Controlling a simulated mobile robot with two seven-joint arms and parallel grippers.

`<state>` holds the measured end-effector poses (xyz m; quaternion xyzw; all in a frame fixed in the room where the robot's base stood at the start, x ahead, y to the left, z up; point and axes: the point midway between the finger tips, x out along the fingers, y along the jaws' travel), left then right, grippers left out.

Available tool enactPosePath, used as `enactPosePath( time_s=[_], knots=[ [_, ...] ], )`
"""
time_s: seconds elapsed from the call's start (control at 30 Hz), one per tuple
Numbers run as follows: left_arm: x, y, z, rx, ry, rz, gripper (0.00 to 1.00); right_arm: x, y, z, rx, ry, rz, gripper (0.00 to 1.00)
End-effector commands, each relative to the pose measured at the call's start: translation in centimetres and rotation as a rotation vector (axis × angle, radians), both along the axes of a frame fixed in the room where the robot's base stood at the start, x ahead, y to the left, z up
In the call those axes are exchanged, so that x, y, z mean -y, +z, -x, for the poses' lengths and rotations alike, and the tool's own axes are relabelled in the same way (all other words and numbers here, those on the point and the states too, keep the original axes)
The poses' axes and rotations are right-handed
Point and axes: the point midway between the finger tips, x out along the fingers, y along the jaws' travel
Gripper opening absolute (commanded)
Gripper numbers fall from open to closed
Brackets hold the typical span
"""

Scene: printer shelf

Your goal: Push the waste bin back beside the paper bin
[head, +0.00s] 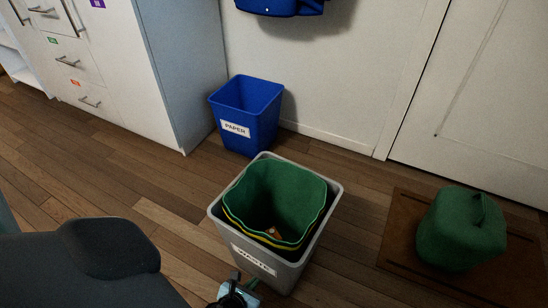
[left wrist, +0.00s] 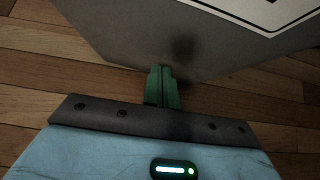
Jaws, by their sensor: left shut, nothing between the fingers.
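The grey waste bin (head: 284,270), labelled WASTE, stands upright on the wood floor in the lower middle of the head view, with a green liner and a yellow edge inside. The blue paper bin (head: 262,128), labelled PAPER, stands behind it and to its left, against the wall. My left gripper (head: 252,284) is at the near side of the waste bin, low by its label. In the left wrist view its green fingers (left wrist: 162,88) are shut and empty, close to the grey wall of the waste bin (left wrist: 150,35); I cannot tell whether they touch. My right gripper is not in view.
A white cabinet (head: 180,75) stands left of the paper bin. A green cube-shaped bag or stool (head: 460,232) sits on a brown mat (head: 396,240) at the right, before a white door (head: 480,100). Bare floor lies left of the waste bin and along the wall to its right.

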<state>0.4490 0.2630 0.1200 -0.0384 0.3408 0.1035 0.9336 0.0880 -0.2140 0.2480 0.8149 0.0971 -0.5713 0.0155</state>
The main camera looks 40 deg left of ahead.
Motion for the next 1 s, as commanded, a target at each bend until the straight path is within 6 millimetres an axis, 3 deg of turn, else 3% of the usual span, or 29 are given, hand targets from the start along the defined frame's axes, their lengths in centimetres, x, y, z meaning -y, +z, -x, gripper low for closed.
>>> enactPosePath(
  time_s=[0.6, 1.0],
  knots=[
    [-0.8, 0.1, -3.5, 0.0, -0.001, -0.002, 0.0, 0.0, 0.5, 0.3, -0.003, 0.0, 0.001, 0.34],
    [-0.9, 0.1, -3.8, 0.001, 0.0, -0.002, 0.0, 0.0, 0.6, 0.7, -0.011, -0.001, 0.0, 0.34]
  ],
)
